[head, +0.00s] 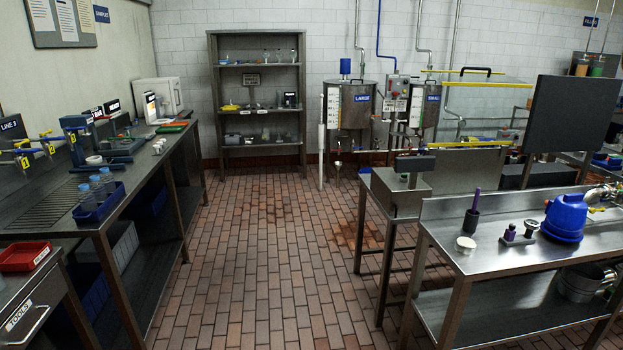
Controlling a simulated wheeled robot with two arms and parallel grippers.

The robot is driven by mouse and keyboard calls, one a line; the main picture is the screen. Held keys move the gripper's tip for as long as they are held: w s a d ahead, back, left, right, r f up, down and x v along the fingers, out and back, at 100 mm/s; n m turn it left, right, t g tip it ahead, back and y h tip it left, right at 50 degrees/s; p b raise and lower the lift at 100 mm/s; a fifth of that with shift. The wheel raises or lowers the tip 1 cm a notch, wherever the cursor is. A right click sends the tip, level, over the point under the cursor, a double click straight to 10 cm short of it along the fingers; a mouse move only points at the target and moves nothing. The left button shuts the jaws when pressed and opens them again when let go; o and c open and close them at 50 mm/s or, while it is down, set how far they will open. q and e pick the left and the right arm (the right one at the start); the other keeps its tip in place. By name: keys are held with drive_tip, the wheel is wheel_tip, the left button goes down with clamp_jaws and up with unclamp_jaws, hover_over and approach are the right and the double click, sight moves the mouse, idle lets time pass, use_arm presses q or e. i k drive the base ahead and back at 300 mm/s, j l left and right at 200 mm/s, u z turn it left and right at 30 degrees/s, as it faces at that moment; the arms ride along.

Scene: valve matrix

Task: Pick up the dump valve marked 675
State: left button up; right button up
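I cannot read the number 675 anywhere in the head view, and I cannot pick out the dump valve among the small items. Blue-handled taps with yellow tags (48,146) stick out over the left bench, below a LINE 3 sign. A blue machine (565,217) with a metal pipe fitting stands on the right steel table. Small purple and metal items (511,233) stand to its left, too small to identify. Neither of my grippers is in view.
The left bench (40,212) holds a blue tray of bottles (98,207); a red tray (24,257) is nearer. A metal shelf (257,66) and steel tanks (357,105) stand at the back. The tiled floor (250,255) between bench and right table (480,263) is clear.

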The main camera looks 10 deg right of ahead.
sight(509, 160)
drive_tip(key=i+u, duration=0.1)
drive_tip(key=i, duration=4.95)
drive_tip(key=i+l+z, duration=0.1)
drive_tip(key=i+z, duration=0.2)
drive_tip(key=i, duration=0.2)
drive_tip(key=i+z, duration=0.3)
drive_tip(key=i, duration=0.25)
drive_tip(key=i+j+z, duration=0.15)
drive_tip(key=i+z, duration=0.15)
drive_tip(key=i, duration=0.2)
drive_tip(key=i+j+z, duration=0.3)
drive_tip(key=i, duration=0.2)
drive_tip(key=i+l+z, duration=0.15)
drive_tip(key=i+z, duration=0.8)
drive_tip(key=i+j+z, duration=0.15)
drive_tip(key=i+z, duration=0.2)
drive_tip(key=z, duration=0.15)
drive_tip(key=i+j+z, duration=0.3)
drive_tip(key=z, duration=0.2)
drive_tip(key=i+j+z, duration=0.25)
drive_tip(key=i+z, duration=0.25)
drive_tip(key=i+j+z, duration=0.3)
drive_tip(key=z, duration=0.15)
drive_tip(key=i+j+z, duration=0.3)
drive_tip(key=j+z, duration=0.2)
drive_tip(key=j, duration=0.15)
